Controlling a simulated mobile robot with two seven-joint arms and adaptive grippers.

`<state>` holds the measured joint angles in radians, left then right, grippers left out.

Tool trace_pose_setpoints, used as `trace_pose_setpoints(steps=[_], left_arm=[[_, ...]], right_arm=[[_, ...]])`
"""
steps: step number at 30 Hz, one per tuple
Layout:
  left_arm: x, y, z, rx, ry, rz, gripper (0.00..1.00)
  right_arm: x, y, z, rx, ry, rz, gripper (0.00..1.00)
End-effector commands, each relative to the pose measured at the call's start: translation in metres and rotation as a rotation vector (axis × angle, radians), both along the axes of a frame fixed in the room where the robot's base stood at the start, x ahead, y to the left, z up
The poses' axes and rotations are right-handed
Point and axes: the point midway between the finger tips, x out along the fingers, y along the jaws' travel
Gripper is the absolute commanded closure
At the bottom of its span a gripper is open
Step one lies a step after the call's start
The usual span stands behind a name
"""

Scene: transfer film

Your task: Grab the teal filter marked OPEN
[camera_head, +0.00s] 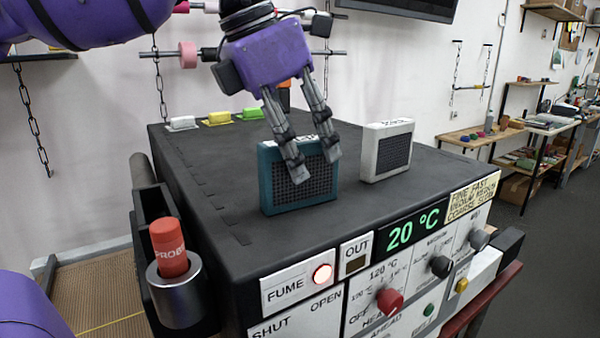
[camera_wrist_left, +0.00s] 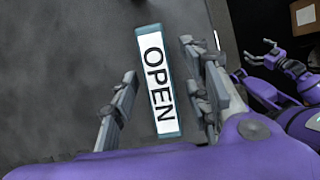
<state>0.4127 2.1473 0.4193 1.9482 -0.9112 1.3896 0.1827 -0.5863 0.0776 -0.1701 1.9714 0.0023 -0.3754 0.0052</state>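The teal filter (camera_head: 268,185) stands upright on the dark machine top, its mesh face toward the head camera. In the left wrist view its top edge carries a white label reading OPEN (camera_wrist_left: 157,80). My left gripper (camera_head: 315,168) comes down from above with its fingers apart. In the left wrist view the filter lies between the left fingers (camera_wrist_left: 165,65), with a visible gap on the left finger's side; contact on the right side is unclear. My right gripper (camera_wrist_left: 260,52) shows at the right of the left wrist view, fingers apart and empty.
A similar white filter (camera_head: 388,150) stands just right of the teal one. White, yellow and green blocks (camera_head: 219,118) lie at the back left. A red probe (camera_head: 169,248) sits in a metal holder at the left side. The front panel (camera_head: 390,270) has knobs and a 20 °C display.

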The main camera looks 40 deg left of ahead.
Motion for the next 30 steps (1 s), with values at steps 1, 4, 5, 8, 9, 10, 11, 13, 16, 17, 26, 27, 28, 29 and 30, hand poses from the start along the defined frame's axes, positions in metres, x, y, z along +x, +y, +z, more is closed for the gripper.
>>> trace_pose_setpoints(steps=[1, 4, 5, 8, 9, 10, 11, 13, 16, 17, 26, 27, 28, 29, 30], left_arm=[[0.000, 0.000, 0.000, 0.000, 0.000, 0.000, 0.64], [0.000, 0.000, 0.000, 0.000, 0.000, 0.000, 0.77], [0.000, 0.000, 0.000, 0.000, 0.000, 0.000, 0.81], [0.000, 0.000, 0.000, 0.000, 0.000, 0.000, 0.94], [0.000, 0.000, 0.000, 0.000, 0.000, 0.000, 1.00], [0.000, 0.000, 0.000, 0.000, 0.000, 0.000, 1.00], [0.000, 0.000, 0.000, 0.000, 0.000, 0.000, 1.00], [0.000, 0.000, 0.000, 0.000, 0.000, 0.000, 1.00], [0.000, 0.000, 0.000, 0.000, 0.000, 0.000, 1.00], [0.000, 0.000, 0.000, 0.000, 0.000, 0.000, 1.00], [0.002, 0.000, 0.023, 0.001, -0.002, 0.003, 1.00], [0.002, 0.000, 0.030, 0.002, -0.002, 0.002, 1.00], [0.002, 0.000, 0.038, 0.002, -0.003, 0.002, 1.00], [-0.004, -0.005, 0.044, 0.001, -0.003, -0.001, 1.00], [-0.010, -0.010, 0.053, 0.003, -0.006, -0.003, 1.00]], right_arm=[[0.000, -0.001, 0.000, -0.002, 0.000, 0.001, 0.00], [0.000, -0.002, 0.000, -0.004, 0.001, 0.003, 0.00], [0.000, -0.003, 0.000, -0.006, 0.001, 0.003, 0.00], [-0.001, -0.004, 0.000, -0.007, 0.001, 0.005, 0.00], [-0.001, -0.004, 0.000, -0.008, 0.001, 0.006, 0.00], [-0.001, -0.004, 0.000, -0.009, 0.001, 0.007, 0.00], [-0.001, -0.004, 0.000, -0.010, 0.002, 0.008, 0.00], [-0.001, -0.005, 0.000, -0.010, 0.002, 0.008, 0.00], [-0.001, -0.005, 0.000, -0.010, 0.002, 0.008, 0.00], [-0.001, -0.005, 0.000, -0.010, 0.002, 0.008, 0.00], [-0.003, -0.003, -0.003, -0.007, 0.006, 0.005, 0.00], [-0.004, -0.003, -0.005, -0.006, 0.008, 0.003, 0.00], [-0.005, -0.002, -0.006, -0.006, 0.009, 0.002, 0.00], [-0.004, -0.002, -0.006, -0.004, 0.009, 0.000, 0.00], [-0.005, -0.002, -0.007, -0.004, 0.009, -0.001, 0.00]])
